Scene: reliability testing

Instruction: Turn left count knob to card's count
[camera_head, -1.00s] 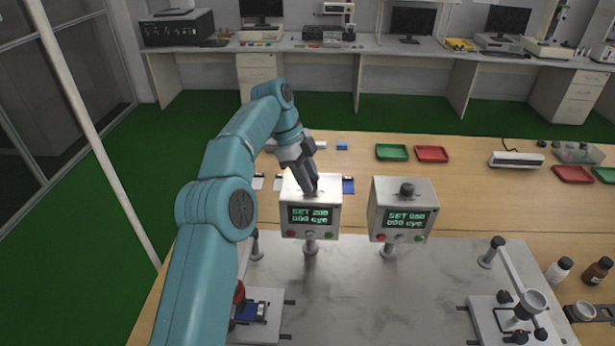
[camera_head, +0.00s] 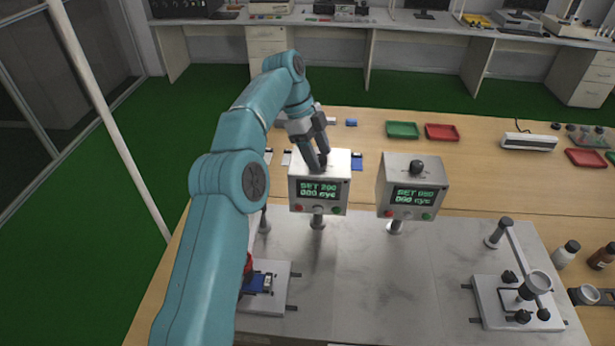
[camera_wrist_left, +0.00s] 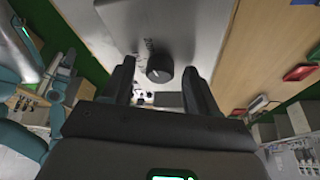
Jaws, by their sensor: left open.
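The left control box (camera_head: 320,208) is pale metal on a post. Its green display appears to read SET 200 above 000 cyc. Its dark count knob (camera_wrist_left: 160,69) sits on top; in the head view the gripper partly hides it. My left gripper (camera_head: 318,167) reaches down to the knob from the back left. In the wrist view my left gripper (camera_wrist_left: 156,84) is open, its fingers apart on either side of the knob with nothing clamped. I cannot make out a card with a readable count. My right gripper is out of view.
The right control box (camera_head: 410,190) has its own knob (camera_head: 416,167); its digits are hard to read. Green (camera_head: 402,130) and red (camera_head: 442,132) trays lie behind. The grey plate (camera_head: 350,265) between is clear.

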